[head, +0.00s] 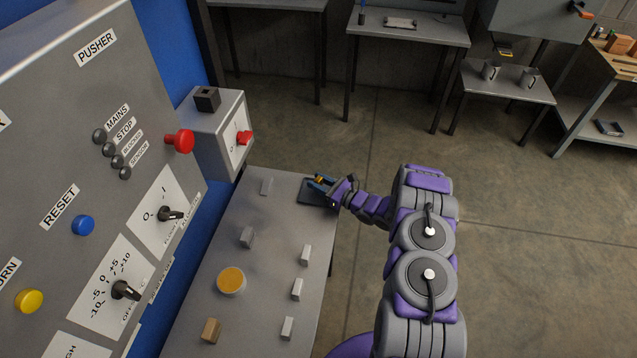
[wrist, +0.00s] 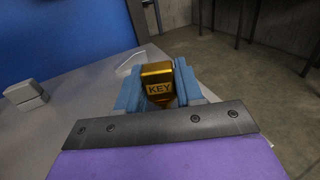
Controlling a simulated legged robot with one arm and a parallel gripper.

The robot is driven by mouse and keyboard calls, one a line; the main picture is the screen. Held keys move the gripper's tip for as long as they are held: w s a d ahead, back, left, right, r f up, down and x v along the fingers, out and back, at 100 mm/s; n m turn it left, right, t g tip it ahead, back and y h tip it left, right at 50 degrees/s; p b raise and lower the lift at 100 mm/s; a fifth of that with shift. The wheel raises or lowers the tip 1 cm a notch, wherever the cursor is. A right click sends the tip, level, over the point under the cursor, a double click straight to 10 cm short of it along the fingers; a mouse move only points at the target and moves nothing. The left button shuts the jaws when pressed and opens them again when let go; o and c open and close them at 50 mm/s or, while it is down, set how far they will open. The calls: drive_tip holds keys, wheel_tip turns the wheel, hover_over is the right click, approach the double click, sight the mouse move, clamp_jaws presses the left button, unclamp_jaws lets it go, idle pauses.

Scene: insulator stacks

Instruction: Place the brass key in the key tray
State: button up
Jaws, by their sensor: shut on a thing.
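The brass key (wrist: 157,83) has a gold block-shaped head marked KEY and sits between the blue fingers of my gripper (wrist: 158,90). In the head view the key (head: 320,180) is a small yellow spot at the tip of my gripper (head: 322,184). My gripper is shut on the key at the far right corner of the grey table. A dark flat square (head: 307,196), which looks like the key tray, lies there under my gripper. My gripper partly covers it. I cannot tell the gap between key and tray. The key's lower end is hidden.
The grey table (head: 268,250) bears several small grey blocks (head: 247,237), a round orange-topped piece (head: 231,281) and a tan block (head: 211,331). A control panel (head: 80,160) and a switch box (head: 215,130) stand along the left. The floor to the right is open.

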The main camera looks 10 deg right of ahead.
drive_tip(key=o, duration=1.1)
